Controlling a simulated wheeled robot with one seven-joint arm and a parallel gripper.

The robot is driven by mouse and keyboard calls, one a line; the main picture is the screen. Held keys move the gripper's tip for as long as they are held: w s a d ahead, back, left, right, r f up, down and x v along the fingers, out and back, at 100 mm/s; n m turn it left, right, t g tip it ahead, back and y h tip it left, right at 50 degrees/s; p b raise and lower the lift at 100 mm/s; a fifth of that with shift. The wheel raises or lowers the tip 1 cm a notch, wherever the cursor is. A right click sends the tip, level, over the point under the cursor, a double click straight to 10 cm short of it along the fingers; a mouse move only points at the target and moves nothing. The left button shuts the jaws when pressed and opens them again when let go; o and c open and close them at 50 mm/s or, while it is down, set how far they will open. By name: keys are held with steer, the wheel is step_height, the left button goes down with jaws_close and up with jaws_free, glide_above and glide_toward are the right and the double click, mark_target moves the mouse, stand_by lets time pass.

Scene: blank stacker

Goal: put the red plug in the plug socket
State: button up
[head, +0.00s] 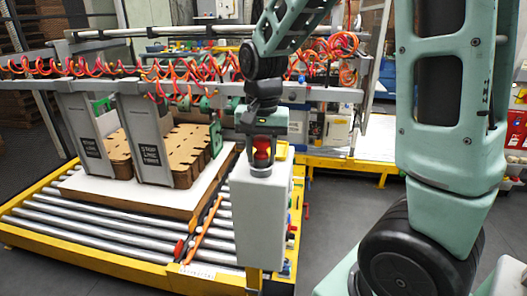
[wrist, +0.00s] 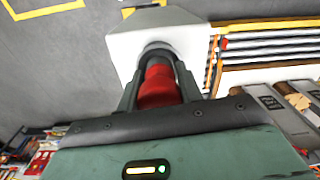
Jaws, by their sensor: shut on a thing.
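The red plug (head: 262,150) is between the fingers of my gripper (head: 261,160) above the grey post box in the head view. In the wrist view the red plug (wrist: 158,86) sits between both fingers of my gripper (wrist: 158,75), and the gripper is shut on it. The far end of the plug points at the pale top of the box (wrist: 125,45). The plug socket is not clearly visible; the plug and fingers cover the middle of the box top. I cannot tell whether the plug touches the box.
The grey box (head: 262,215) stands at the edge of a yellow-framed roller conveyor (head: 100,262). A stack of brown cardboard blanks (head: 180,150) lies on a white board behind grey uprights. Orange coiled hoses (head: 330,45) hang along the machine rail.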

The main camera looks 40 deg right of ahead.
steer(key=f, duration=0.1)
steer(key=s+f, duration=0.1)
steer(key=shift+a+f+g, duration=0.2)
steer(key=shift+f+g, duration=0.1)
steer(key=shift+f, duration=0.05)
steer(key=o, duration=1.2)
steer(key=shift+w+a, duration=0.1)
steer(key=shift+w, duration=0.1)
steer(key=shift+c, duration=0.2)
steer(key=shift+d+r, duration=0.2)
step_height(320, 180, up, 20)
steer(key=b, duration=0.2)
steer(key=shift+a+f+b, duration=0.15)
steer(key=shift+a+b, duration=0.1)
steer(key=shift+b, duration=0.1)
